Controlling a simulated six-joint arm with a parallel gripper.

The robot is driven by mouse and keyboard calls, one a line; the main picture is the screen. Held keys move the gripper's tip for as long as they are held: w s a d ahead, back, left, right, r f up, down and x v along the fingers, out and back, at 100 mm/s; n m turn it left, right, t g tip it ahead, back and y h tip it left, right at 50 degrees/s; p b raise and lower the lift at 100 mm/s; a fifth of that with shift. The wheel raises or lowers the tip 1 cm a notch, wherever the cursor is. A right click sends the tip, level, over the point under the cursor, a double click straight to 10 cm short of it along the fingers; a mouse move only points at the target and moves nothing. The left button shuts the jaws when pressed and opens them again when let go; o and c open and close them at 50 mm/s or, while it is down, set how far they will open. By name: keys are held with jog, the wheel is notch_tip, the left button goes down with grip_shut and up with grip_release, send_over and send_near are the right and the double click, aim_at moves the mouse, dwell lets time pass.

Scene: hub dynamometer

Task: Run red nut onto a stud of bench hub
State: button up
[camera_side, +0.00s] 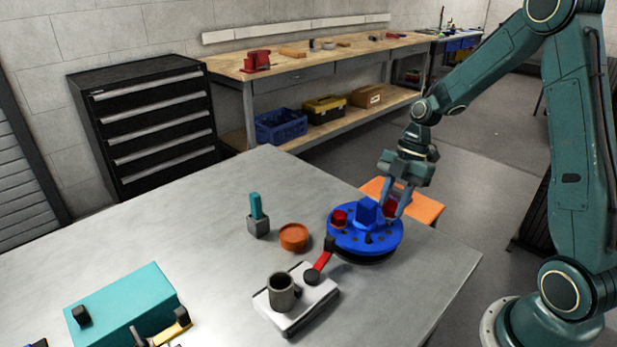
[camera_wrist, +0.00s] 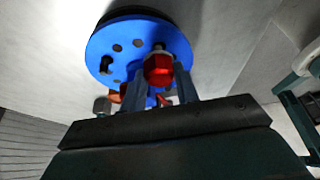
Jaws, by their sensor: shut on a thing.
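The blue bench hub (camera_side: 365,243) is a round disc with a raised square centre, dark holes and studs, near the table's right edge. My gripper (camera_side: 394,205) points down at the hub's right side and is shut on a red nut (camera_side: 389,209). In the wrist view the red nut (camera_wrist: 158,69) sits between the fingertips, against the hub face (camera_wrist: 128,36), with a pale stud tip showing beside it. I cannot tell how far the nut is on the stud. Another red nut (camera_side: 340,217) is at the hub's left side.
A white block with a grey cup (camera_side: 281,292) and a red-and-black lever (camera_side: 322,260) stand close to the hub's left. An orange round dish (camera_side: 294,237), a grey block with a teal handle (camera_side: 257,218) and a teal box (camera_side: 125,304) lie further left. The table's back left is clear.

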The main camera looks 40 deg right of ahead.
jog(key=shift+f, duration=0.8)
dwell(0.9)
jog(key=o, duration=1.2)
jog(key=shift+r, duration=0.15)
jog(key=v, duration=1.3)
jog(key=shift+d+r, duration=0.2)
